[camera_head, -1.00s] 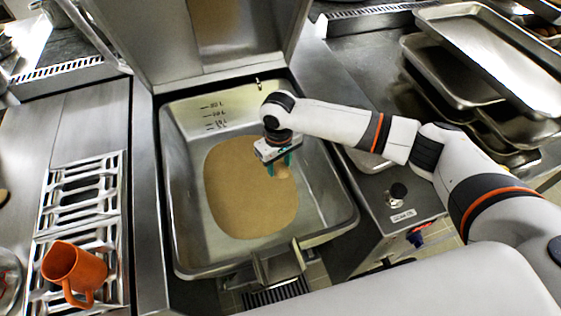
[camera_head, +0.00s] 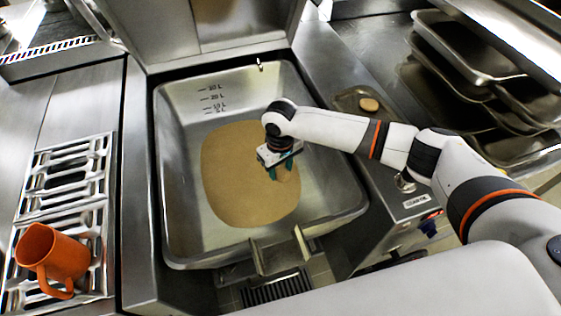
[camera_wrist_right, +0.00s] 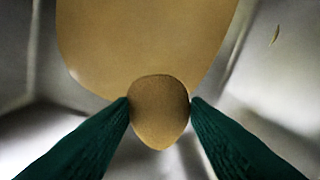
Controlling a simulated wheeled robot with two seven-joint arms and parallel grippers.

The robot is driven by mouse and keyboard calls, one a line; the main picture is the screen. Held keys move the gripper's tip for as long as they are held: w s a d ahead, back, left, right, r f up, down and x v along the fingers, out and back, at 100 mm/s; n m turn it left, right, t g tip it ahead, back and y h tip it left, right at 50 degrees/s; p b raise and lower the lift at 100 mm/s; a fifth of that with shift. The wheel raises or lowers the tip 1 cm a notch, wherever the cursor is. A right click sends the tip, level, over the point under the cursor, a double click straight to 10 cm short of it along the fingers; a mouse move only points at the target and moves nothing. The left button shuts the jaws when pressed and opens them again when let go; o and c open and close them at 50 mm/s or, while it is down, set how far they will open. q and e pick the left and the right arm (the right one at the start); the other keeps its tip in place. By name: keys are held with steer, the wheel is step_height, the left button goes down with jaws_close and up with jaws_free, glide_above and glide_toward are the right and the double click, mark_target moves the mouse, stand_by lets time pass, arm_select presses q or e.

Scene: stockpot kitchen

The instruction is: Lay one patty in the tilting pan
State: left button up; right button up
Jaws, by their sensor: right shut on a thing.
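The tilting pan (camera_head: 180,190) stands open in the middle of the head view, with a brown layer (camera_head: 235,190) covering much of its floor. My right gripper (camera_head: 279,176) reaches into the pan from the right. It is shut on a tan patty (camera_head: 289,176), above the right part of the brown layer. In the right wrist view the patty (camera_wrist_right: 158,110) sits between the two green fingertips, with the brown layer (camera_wrist_right: 150,40) beyond it. I cannot tell how far the patty is from the pan floor. My left gripper is not in view.
A small tray (camera_head: 345,100) with another patty (camera_head: 369,104) lies right of the pan, behind my right arm. An orange jug (camera_head: 52,254) stands on a metal rack (camera_head: 75,185) at the left. Several stacked metal trays (camera_head: 465,50) fill the right back.

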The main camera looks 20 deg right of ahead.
step_height(320, 180, down, 13)
steer(key=b, duration=0.5)
steer(key=shift+r, duration=0.2)
steer(key=o, duration=1.1)
steer(key=shift+c, duration=0.2)
step_height(320, 180, up, 12)
steer(key=shift+r, duration=0.1)
